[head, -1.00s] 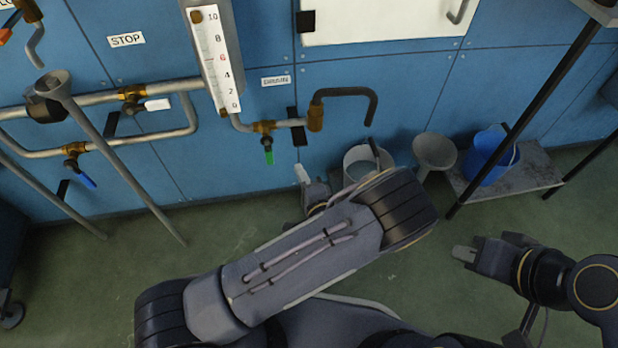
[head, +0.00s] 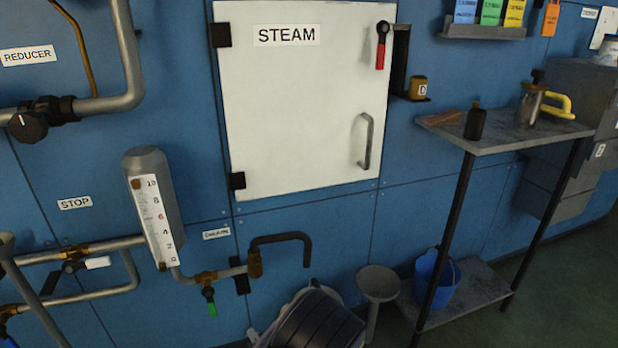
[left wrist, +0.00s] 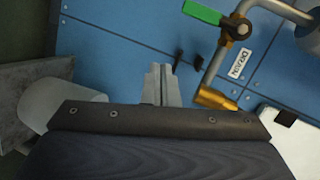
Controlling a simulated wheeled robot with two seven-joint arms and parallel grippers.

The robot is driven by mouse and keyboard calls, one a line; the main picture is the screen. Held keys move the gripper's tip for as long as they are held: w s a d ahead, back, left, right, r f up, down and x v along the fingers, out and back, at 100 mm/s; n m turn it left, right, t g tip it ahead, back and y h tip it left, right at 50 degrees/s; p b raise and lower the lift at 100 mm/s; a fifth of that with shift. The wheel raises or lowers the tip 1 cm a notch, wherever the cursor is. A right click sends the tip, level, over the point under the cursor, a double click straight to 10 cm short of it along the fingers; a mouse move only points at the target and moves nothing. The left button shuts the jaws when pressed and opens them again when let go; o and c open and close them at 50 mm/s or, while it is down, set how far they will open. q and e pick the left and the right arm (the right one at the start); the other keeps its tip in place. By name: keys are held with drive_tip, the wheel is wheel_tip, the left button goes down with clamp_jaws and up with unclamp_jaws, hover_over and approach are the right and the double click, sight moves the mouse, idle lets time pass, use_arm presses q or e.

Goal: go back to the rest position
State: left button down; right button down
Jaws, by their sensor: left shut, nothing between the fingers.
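My left gripper (left wrist: 162,85) shows in the left wrist view with its fingers together and nothing between them. It is in front of the blue wall, below the green-handled drain valve (left wrist: 225,22) and its brass pipe end (left wrist: 214,98) in that picture. In the head view only a dark rounded part of my left arm shows at the bottom edge; the left fingers are hidden there. My right gripper is in neither current view.
The drain pipe (head: 280,240) sticks out from the wall below the white STEAM door (head: 300,120). A grey funnel-like stand (head: 378,284) and a blue bucket (head: 436,279) are right of my arm. A shelf table (head: 510,138) holds a bottle and a jug.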

use_arm(q)
drive_tip(key=s+r+n+g+h, duration=0.2)
drive_tip(key=s+r+n+h, duration=0.2)
drive_tip(key=r+h, duration=0.4)
drive_tip(key=s+r+n+g+h, duration=0.3)
drive_tip(key=s+r+n+h, duration=0.15)
drive_tip(key=r, duration=0.55)
drive_tip(key=s+a+r+n+g, duration=0.1)
drive_tip(key=s+a+r, duration=0.15)
drive_tip(key=s, duration=0.65)
drive_tip(key=s+a+r+n+g, duration=0.1)
drive_tip(key=s+a, duration=0.3)
drive_tip(key=s, duration=0.5)
wheel_tip(320, 180, up, 35)
drive_tip(key=p, duration=3.5)
drive_tip(key=shift+s+r, duration=0.15)
drive_tip(key=shift+r, duration=0.05)
